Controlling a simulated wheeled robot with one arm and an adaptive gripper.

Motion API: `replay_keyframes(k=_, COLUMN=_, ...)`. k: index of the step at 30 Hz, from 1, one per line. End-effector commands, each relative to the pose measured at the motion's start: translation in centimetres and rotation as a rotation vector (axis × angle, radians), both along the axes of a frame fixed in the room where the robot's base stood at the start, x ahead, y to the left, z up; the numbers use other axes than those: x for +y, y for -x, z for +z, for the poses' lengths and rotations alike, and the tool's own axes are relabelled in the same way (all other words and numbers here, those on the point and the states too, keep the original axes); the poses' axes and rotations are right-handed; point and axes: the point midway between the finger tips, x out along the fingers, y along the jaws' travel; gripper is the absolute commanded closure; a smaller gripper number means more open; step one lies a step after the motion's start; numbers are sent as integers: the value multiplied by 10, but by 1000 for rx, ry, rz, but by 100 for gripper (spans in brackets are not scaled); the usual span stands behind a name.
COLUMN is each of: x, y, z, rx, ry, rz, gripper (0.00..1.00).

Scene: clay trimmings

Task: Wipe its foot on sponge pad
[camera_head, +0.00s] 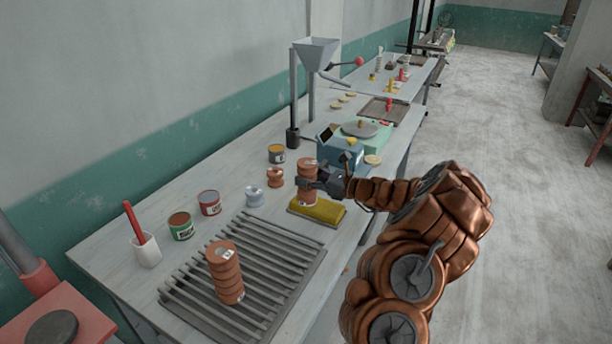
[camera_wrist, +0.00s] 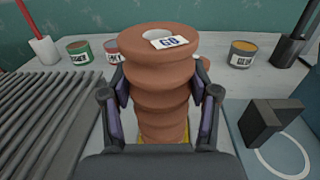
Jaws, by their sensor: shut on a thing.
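A ribbed terracotta clay piece (camera_head: 307,176) with a white tag stands upright between the fingers of my gripper (camera_head: 318,183). In the wrist view the clay piece (camera_wrist: 160,90) fills the middle, its hollow top and tag showing; the fingers clasp both sides. The yellow sponge pad (camera_head: 322,211) lies on the bench right under it. The foot of the piece is at the pad's back left part; I cannot tell whether it touches. In the wrist view only a sliver of yellow shows below the piece.
A similar clay piece (camera_head: 225,272) stands on the slatted rack (camera_head: 282,250) at front left. A white spool (camera_head: 254,196), a brown spool (camera_head: 275,177) and glaze tins (camera_head: 209,203) stand behind. A blue box-like device (camera_head: 338,152) is close beyond my gripper.

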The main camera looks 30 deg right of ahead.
Motion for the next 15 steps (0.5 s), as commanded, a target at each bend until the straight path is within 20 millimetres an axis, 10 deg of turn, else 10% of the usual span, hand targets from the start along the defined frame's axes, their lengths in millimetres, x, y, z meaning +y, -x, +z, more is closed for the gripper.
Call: replay_keyframes(k=15, x=-15, y=21, z=-1, rx=3, ry=3, rz=-5, gripper=100)
